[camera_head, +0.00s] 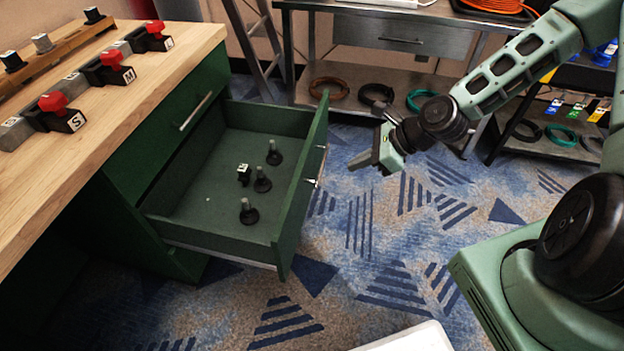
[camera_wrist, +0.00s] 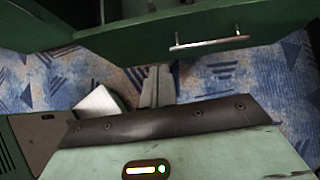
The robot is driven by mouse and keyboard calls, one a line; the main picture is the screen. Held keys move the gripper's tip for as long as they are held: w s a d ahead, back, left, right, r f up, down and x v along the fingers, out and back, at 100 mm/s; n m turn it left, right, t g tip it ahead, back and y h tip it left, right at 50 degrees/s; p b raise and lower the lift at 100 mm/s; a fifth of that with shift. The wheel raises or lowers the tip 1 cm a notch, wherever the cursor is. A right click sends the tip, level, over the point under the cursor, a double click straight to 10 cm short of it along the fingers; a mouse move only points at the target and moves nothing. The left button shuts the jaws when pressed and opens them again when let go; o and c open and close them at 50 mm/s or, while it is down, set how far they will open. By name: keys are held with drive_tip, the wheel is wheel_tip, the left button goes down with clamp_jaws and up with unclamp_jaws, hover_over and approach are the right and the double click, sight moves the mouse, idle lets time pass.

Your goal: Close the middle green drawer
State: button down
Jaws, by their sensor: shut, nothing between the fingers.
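The green drawer (camera_head: 301,190) is pulled far out of the green cabinet (camera_head: 150,165) under a wooden top. Its silver handle (camera_head: 314,181) is on the outer face of the front panel. Several small black-based pegs and a small white-and-black block (camera_head: 243,171) lie inside it. My gripper (camera_head: 362,162) is shut and empty, to the right of the drawer front and apart from it in the head view. In the wrist view my fingers (camera_wrist: 158,80) are together, below a green front with a silver handle (camera_wrist: 210,43). The gap between fingers and front is hard to judge.
A closed green drawer front with a silver handle (camera_head: 196,111) is above the open one. Red-topped blocks (camera_head: 62,111) stand on the wooden top (camera_head: 100,90). A metal workbench (camera_head: 400,40) stands behind. The patterned carpet (camera_head: 390,230) right of the drawer is clear.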

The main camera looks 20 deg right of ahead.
drive_tip(key=b, duration=0.2)
approach(301, 179)
wheel_tip(301, 179, down, 4)
drive_tip(key=a, duration=0.2)
drive_tip(key=shift+w+a+f+m, duration=0.1)
drive_tip(key=shift+w+a+m, duration=0.2)
drive_tip(key=shift+w+a, duration=0.5)
